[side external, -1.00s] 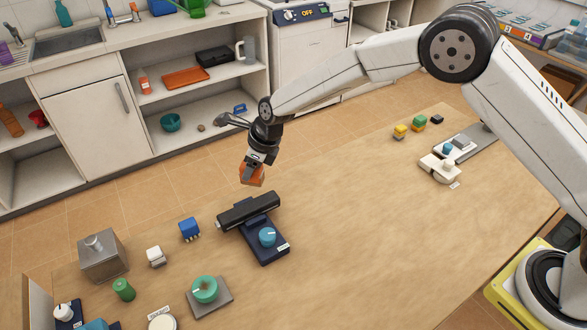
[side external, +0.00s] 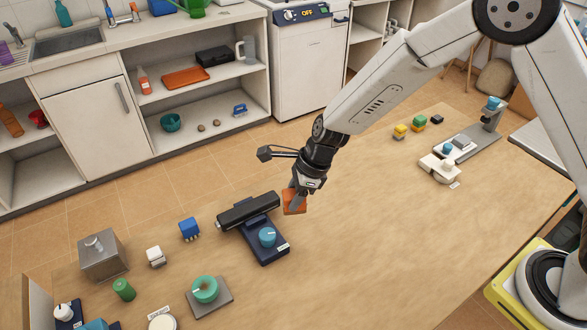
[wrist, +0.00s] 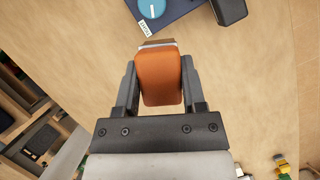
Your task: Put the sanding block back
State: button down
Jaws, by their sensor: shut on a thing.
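My gripper (side external: 293,196) is shut on an orange block with a thin greyish edge, apparently the sanding block (side external: 298,205). The wrist view shows the sanding block (wrist: 158,76) between both fingers (wrist: 158,88). In the side view the block appears just right of a navy device (side external: 264,244) with a blue knob and a black roller-like bar (side external: 249,209). The block seems to be held above the table, apart from the device; its exact height is unclear. The navy device also shows at the top of the wrist view (wrist: 178,14). No place for the block is clearly identifiable.
A blue block (side external: 189,229), a white block (side external: 156,256), a metal box (side external: 102,256) and a green dial on a grey plate (side external: 205,290) are on the left of the wooden table (side external: 380,240). Small coloured blocks (side external: 419,122) and a beige device (side external: 439,169) lie far right. The table's middle is clear.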

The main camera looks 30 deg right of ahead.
jog(key=s+d+n+g, duration=0.1)
jog(key=s+d+n, duration=0.1)
jog(key=s, duration=0.7)
jog(key=s+d+n, duration=0.2)
jog(key=s+d, duration=0.2)
jog(key=s, duration=0.6)
jog(key=shift+d+n+g, duration=0.3)
jog(key=shift+n+g, duration=0.1)
jog(key=w+a+f, duration=0.1)
jog(key=w+f, duration=0.2)
jog(key=w, duration=0.1)
jog(key=w+a+f, duration=0.1)
jog(key=w+f, duration=0.1)
jog(key=w, duration=0.2)
jog(key=w+a+f, duration=0.2)
jog(key=w+f, duration=0.1)
jog(key=w, duration=0.1)
jog(key=shift+a+f, duration=0.1)
jog(key=shift+f, duration=0.2)
jog(key=shift+w+a+f, duration=0.1)
jog(key=shift+w+f, duration=0.3)
jog(key=shift+w+a+f, duration=0.1)
jog(key=shift+w+f, duration=0.15)
jog(key=shift+f, duration=1.6)
jog(key=shift+f, duration=0.1)
